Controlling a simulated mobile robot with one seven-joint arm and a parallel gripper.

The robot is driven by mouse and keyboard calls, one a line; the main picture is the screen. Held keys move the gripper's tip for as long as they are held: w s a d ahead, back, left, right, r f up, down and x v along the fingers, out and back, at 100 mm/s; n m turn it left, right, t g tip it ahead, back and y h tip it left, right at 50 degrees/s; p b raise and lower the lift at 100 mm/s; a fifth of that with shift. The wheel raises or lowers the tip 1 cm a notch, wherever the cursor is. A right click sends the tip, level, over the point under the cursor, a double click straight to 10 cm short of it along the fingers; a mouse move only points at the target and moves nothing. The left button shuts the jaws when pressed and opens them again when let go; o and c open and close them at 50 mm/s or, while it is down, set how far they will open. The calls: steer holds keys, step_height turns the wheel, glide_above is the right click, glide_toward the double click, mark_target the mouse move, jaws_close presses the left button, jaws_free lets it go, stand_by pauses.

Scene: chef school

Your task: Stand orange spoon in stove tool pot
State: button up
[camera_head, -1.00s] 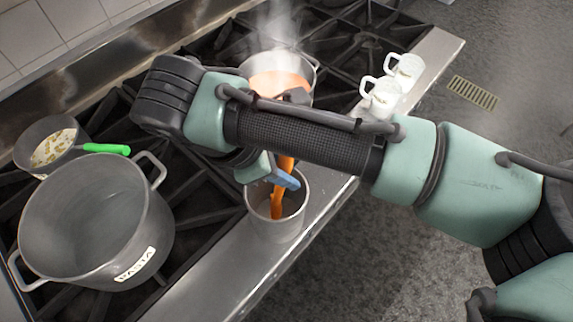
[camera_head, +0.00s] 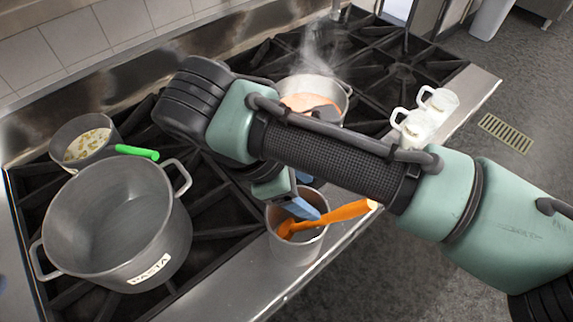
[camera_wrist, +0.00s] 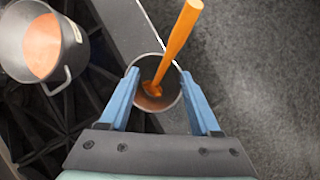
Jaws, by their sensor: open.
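The orange spoon (camera_head: 345,213) is in the grey metal tool pot (camera_head: 296,250), at the front edge of the stove. It leans steeply, its broad end inside the pot and its handle sticking out over the rim to the right. In the wrist view the spoon (camera_wrist: 178,38) rises out of the pot (camera_wrist: 146,101) between my blue fingers. My gripper (camera_head: 304,196) is open at the pot's mouth, with one finger reaching across the opening. In the wrist view my gripper (camera_wrist: 160,76) has its fingers spread apart, one on each side of the pot.
A large pasta pot (camera_head: 115,225) stands on the burners at left, with a green-handled pan (camera_head: 85,140) behind it. A steaming pot of orange food (camera_head: 315,95) is behind my arm. White mugs (camera_head: 415,128) stand on the right counter edge.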

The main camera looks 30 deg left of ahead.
steer(key=v, duration=1.1)
steer(key=s+a+r+t+y, duration=0.1)
steer(key=a+r+y, duration=0.35)
steer(key=a, duration=0.35)
steer(key=a+r+t+y, duration=0.1)
steer(key=a+r+y, duration=0.4)
steer(key=a, duration=0.4)
step_height(320, 180, up, 10)
steer(key=a+m+t+y, duration=0.2)
steer(key=m+y, duration=0.1)
steer(key=y, duration=0.4)
steer(key=w+d+r+m+t+y, duration=0.2)
steer(key=d+r, duration=0.1)
steer(key=r, duration=0.2)
steer(key=w+d+r+m+t+y, duration=0.2)
steer(key=d+r+m+t, duration=0.15)
steer(key=r, duration=0.25)
steer(key=w+d+r+m+t+h, duration=0.1)
steer(key=d+m+t+h, duration=0.6)
steer(key=d, duration=0.6)
steer(key=w+d+r+m+t+h, duration=0.1)
steer(key=d+m+t+h, duration=0.6)
steer(key=d, duration=0.7)
steer(key=r+m+h, duration=0.1)
steer(key=m+h, duration=0.1)
steer(key=h, duration=0.1)
